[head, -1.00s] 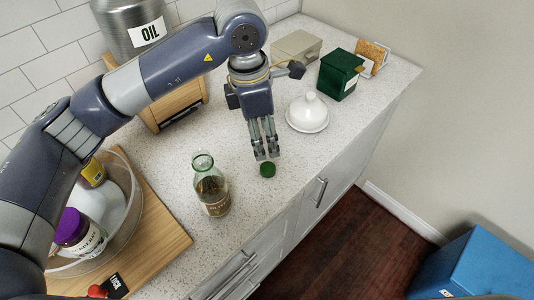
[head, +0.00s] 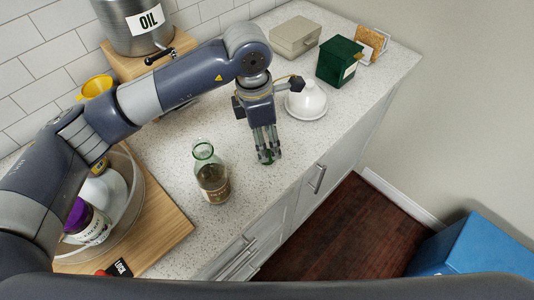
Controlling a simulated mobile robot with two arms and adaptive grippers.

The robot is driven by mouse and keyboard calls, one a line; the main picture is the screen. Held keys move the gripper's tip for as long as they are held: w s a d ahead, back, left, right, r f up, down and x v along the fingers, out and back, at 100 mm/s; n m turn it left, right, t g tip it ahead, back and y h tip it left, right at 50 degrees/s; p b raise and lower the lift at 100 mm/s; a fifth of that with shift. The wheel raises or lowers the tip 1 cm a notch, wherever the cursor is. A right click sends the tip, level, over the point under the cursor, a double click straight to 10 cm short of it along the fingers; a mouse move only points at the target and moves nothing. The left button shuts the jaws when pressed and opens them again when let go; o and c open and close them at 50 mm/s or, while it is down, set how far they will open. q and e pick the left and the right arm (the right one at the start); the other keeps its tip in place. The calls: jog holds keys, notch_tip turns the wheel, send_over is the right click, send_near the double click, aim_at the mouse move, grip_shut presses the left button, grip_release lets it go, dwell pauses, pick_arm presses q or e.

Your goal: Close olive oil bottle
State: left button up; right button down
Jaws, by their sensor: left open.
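The olive oil bottle (head: 212,178) stands upright on the speckled counter, with green glass at its neck, a label low down and no cap on its mouth. The green cap (head: 266,158) lies on the counter to the right of the bottle. My left gripper (head: 267,156) points down over the cap with its open fingers around or just in front of it. The fingers partly hide the cap, and I cannot tell whether they touch it. My right gripper is not in view.
A white lidded dish (head: 306,101) stands right of the gripper, with a green box (head: 339,61) and a beige box (head: 296,36) behind. A clear bowl of jars (head: 134,208) sits on a wooden board (head: 170,232) at left. The counter's front edge is close to the cap.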

pick_arm(q)
jog(key=shift+f, duration=0.1)
jog(key=shift+f+p, duration=0.35)
jog(key=shift+p, duration=0.15)
notch_tip(320, 180, down, 3)
jog(key=shift+f+p, duration=0.2)
jog(key=shift+p, duration=0.55)
jog(key=shift+f, duration=0.45)
jog(key=c, duration=0.8)
